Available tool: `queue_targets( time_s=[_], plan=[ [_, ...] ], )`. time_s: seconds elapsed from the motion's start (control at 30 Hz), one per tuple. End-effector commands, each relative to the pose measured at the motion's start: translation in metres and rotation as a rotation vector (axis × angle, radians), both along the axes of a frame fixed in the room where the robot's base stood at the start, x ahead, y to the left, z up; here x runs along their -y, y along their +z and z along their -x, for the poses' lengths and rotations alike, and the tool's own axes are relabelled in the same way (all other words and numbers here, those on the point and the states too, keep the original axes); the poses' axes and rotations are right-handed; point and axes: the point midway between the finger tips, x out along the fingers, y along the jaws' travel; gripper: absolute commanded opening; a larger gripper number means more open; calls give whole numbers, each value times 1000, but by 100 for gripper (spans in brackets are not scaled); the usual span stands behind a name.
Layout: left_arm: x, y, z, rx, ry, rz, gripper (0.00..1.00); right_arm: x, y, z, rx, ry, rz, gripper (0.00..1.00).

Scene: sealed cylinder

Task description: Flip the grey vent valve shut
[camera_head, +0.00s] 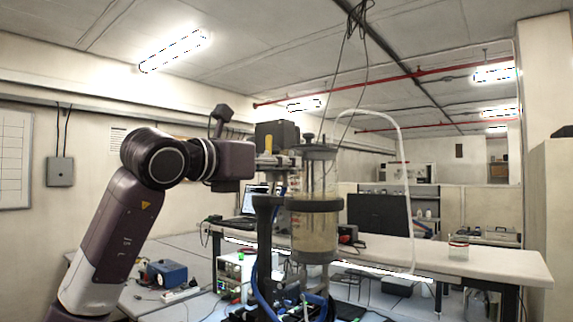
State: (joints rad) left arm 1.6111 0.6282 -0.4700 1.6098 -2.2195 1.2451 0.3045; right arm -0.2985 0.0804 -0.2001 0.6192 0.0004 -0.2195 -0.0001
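A clear upright cylinder (316,236) with grey end caps and a dark band around its middle stands in front of me, right of centre. It holds cloudy, tan contents in its lower part. A dark knob-like fitting (309,138) sits on its top cap. I cannot make out for certain which fitting is the grey vent valve. My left gripper (280,161) reaches in from the left at the height of the top cap, close beside it. Its fingers are small and overlap dark parts there, so I cannot tell open from shut or whether it touches. My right gripper is out of view.
A dark stand (265,225) and blue tubing are beside and below the cylinder. A pale tube (405,165) arches over to its right. A white bench (470,262) with a small jar (458,250) is behind. A blue box (167,273) is at lower left.

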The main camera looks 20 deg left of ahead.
Motion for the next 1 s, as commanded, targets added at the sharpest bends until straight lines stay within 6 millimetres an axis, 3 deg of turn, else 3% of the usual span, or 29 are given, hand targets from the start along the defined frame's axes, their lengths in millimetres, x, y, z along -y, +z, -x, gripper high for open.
queue_targets(
  time_s=[0.2, 0.43, 0.6, 1.0],
  plan=[
    [-18, 0, 45, 3, 3, -2, 28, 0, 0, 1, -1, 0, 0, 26],
    [-31, 0, 82, 0, 3, -1, 28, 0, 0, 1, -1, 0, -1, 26],
    [-35, 0, 93, 0, 1, -1, 28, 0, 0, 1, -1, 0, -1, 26],
    [-35, 0, 94, 0, 0, 0, 28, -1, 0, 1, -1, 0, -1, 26]
  ],
)
